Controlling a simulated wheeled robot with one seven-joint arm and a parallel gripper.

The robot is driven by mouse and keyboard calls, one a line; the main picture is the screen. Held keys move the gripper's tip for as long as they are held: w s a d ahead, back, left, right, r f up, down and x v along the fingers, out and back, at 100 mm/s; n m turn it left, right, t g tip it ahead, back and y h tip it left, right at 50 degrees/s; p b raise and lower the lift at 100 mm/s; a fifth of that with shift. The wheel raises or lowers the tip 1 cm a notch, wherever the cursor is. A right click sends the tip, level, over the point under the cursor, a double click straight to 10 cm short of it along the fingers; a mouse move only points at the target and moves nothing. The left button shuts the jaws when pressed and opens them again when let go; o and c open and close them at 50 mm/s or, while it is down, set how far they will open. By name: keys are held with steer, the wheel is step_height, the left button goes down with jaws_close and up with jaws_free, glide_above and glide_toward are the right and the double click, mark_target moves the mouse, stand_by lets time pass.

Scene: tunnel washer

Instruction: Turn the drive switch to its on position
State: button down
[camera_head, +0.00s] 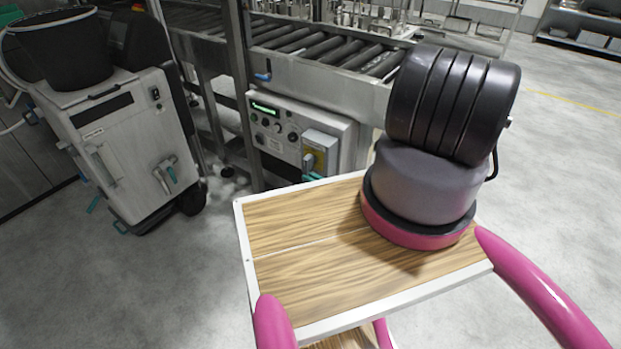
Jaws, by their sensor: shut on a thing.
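A grey control box (290,138) hangs under the roller conveyor, with a lit green display (264,108) and several small round knobs or buttons. On its right part is a light housing with a yellow plate (317,157) and a grey switch handle (309,161). I cannot tell for sure which of these controls is the drive switch; no label is readable and the position of the handle is unclear. A teal part (313,177) shows just below the housing. My gripper is not in view; the large dark ribbed part at the right is likely my arm's shoulder.
A wood-topped board with a white rim (241,235) fills the foreground. A wheeled grey machine (125,140) with a black bucket (62,50) stands at the left. The roller conveyor (330,45) runs across the back. Open floor (565,150) lies at the right.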

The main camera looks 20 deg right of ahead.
steer(key=c, duration=0.9)
jaws_free()
steer(key=v, duration=1)
steer(key=shift+s+d, duration=0.25)
